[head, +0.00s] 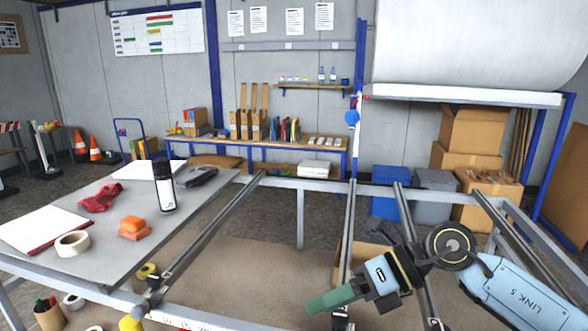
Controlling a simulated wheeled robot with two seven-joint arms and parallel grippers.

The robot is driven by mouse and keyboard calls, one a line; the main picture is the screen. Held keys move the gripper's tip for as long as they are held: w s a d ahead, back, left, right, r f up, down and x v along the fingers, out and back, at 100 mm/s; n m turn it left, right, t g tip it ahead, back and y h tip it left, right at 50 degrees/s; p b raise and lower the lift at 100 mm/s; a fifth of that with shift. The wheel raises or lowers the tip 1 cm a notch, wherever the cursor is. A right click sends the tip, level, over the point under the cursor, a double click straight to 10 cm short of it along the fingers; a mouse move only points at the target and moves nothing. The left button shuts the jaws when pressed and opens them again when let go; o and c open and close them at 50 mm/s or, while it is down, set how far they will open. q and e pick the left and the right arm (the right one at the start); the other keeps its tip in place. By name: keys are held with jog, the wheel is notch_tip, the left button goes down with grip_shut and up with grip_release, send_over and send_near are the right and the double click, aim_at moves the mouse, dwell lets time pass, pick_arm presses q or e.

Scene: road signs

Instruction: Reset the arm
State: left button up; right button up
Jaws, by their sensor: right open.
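My right arm comes in from the lower right, and my right gripper (332,299) points left over the metal frame. Its green finger part shows at the end of a dark and light-blue body. The gripper is open and I see nothing held in it. The gap between the fingers is hard to make out from this angle. My left gripper is not in view.
A grey worktop (110,262) at left carries a black spray can (164,186), red cloth (100,198), tape roll (72,244) and orange blocks (133,227). Metal rails (212,235) cross the open frame. Boxes (473,130) and a blue bin (390,182) stand behind.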

jog(key=s+a+r+m+t+y, duration=0.1)
jog(key=s+a+r+m+y, duration=0.15)
jog(key=a+r+y, duration=0.3)
jog(key=w+d+r+m+t+y, duration=0.2)
jog(key=w+d+r+m+t, duration=0.15)
jog(key=m+t, duration=0.85)
jog(key=d+f+m+t+h, duration=0.4)
jog(key=d+f+m+h, duration=1.1)
jog(key=m+h, duration=0.55)
jog(key=s+d+f+m+g+y, duration=0.1)
jog(key=s+f+m+g, duration=0.3)
jog(key=s+f+g, duration=0.45)
jog(key=s+d+f+m+g, duration=0.25)
jog(key=s+f+g, duration=0.25)
jog(key=s+f, duration=0.65)
jog(key=s+f+g, duration=0.1)
jog(key=s+f, duration=0.2)
jog(key=f, duration=0.9)
jog(key=s+f, duration=0.2)
jog(key=f, duration=0.9)
jog(key=s+d+f+g, duration=0.1)
jog(key=s+d+f, duration=0.1)
jog(key=s+f, duration=1.2)
jog(key=shift+s, duration=1.1)
